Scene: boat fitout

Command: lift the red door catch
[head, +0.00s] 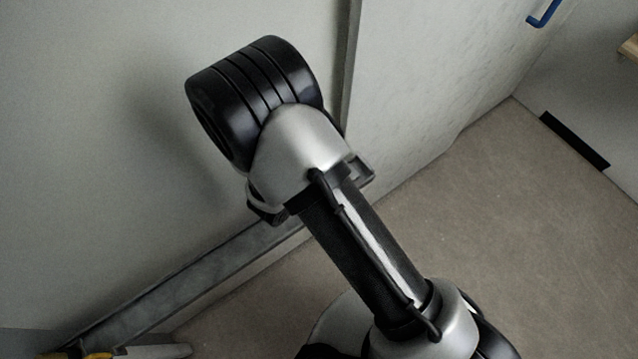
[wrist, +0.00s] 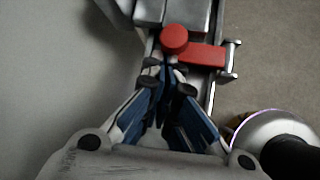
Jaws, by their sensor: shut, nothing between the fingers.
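The red door catch shows in the wrist view as a round knob (wrist: 174,39) with a flat red bar (wrist: 204,55) reaching right toward a small metal bracket (wrist: 231,60). It sits on a grey metal rail. My gripper (wrist: 168,80) is shut and empty, its fingertips just below the knob in the picture. I cannot tell whether the fingertips touch the catch. In the head view my arm fills the middle, and neither the catch nor the fingers show.
In the head view a pale wall panel (head: 90,110) stands at left, with a grey sill (head: 170,287) along its foot. A blue handle (head: 545,12) is at upper right. A black strip (head: 575,140) lies beyond the open floor (head: 480,215).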

